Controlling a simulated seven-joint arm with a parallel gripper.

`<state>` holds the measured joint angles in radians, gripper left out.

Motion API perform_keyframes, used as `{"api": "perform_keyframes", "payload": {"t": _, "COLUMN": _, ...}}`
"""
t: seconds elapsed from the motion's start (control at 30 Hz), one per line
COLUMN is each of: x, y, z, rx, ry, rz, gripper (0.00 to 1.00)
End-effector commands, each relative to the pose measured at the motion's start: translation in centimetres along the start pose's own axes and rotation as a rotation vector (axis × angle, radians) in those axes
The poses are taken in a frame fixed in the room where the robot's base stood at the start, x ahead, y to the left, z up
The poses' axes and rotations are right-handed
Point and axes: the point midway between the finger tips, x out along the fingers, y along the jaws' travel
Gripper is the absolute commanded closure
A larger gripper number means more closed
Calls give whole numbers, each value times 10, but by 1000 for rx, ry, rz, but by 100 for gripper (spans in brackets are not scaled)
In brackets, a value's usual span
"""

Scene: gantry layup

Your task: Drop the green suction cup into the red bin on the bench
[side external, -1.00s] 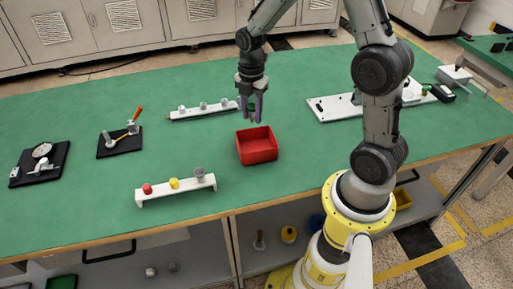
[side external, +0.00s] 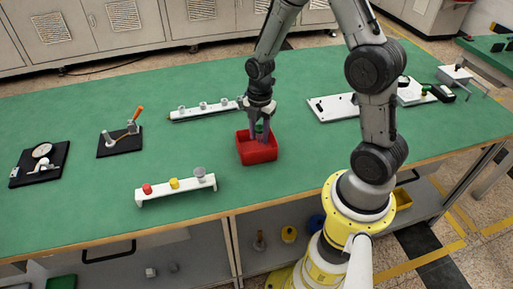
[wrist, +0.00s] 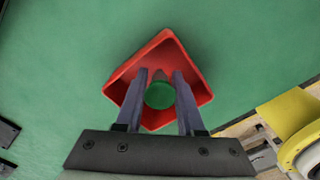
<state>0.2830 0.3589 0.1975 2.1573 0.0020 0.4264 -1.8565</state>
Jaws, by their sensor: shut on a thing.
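The red bin (side external: 258,152) is an open square box on the green bench, near the middle. It also shows in the wrist view (wrist: 191,52), turned like a diamond under the fingers. My gripper (side external: 260,136) is over the bin, with its fingertips at about rim height or lower; the exact depth is hard to tell. It is shut on the green suction cup (wrist: 159,95), which sits between the two grey fingers. The green cup also shows small between the fingers in the side view (side external: 259,128). The lower part of the cup is hard to make out.
A white rack (side external: 177,190) with a red, a yellow and a grey cup stands front left of the bin. Another white rack (side external: 205,111) with grey cups lies behind it. A white plate fixture (side external: 333,107) is at right. The green bench between them is clear.

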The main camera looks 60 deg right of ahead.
Motion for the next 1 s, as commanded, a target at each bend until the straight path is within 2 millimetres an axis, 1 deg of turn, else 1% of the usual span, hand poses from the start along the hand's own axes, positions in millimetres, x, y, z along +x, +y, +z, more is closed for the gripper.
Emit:
{"api": "perform_keyframes", "payload": {"t": 0.2, "x": 0, "y": 0, "z": 0, "rx": 0, "ry": 0, "rz": 0, "gripper": 100}}
{"api": "perform_keyframes", "payload": {"t": 0.23, "x": 0, "y": 0, "z": 0, "rx": 0, "ry": 0, "rz": 0, "gripper": 59}}
{"api": "perform_keyframes", "payload": {"t": 0.37, "x": 0, "y": 0, "z": 0, "rx": 0, "ry": 0, "rz": 0, "gripper": 36}}
{"api": "perform_keyframes", "payload": {"t": 0.4, "x": 0, "y": 0, "z": 0, "rx": 0, "ry": 0, "rz": 0, "gripper": 28}}
{"api": "perform_keyframes", "payload": {"t": 0.67, "x": 0, "y": 0, "z": 0, "rx": 0, "ry": 0, "rz": 0, "gripper": 28}}
{"api": "perform_keyframes", "payload": {"t": 0.77, "x": -3, "y": 0, "z": 0, "rx": 0, "ry": 0, "rz": 1, "gripper": 28}}
{"api": "perform_keyframes", "payload": {"t": 0.87, "x": -12, "y": 1, "z": 0, "rx": 0, "ry": -1, "rz": 3, "gripper": 28}}
{"api": "perform_keyframes", "payload": {"t": 0.97, "x": -29, "y": 1, "z": 0, "rx": 0, "ry": -2, "rz": 6, "gripper": 28}}
{"api": "perform_keyframes", "payload": {"t": 1.0, "x": -38, "y": 2, "z": 1, "rx": 0, "ry": -2, "rz": 8, "gripper": 28}}
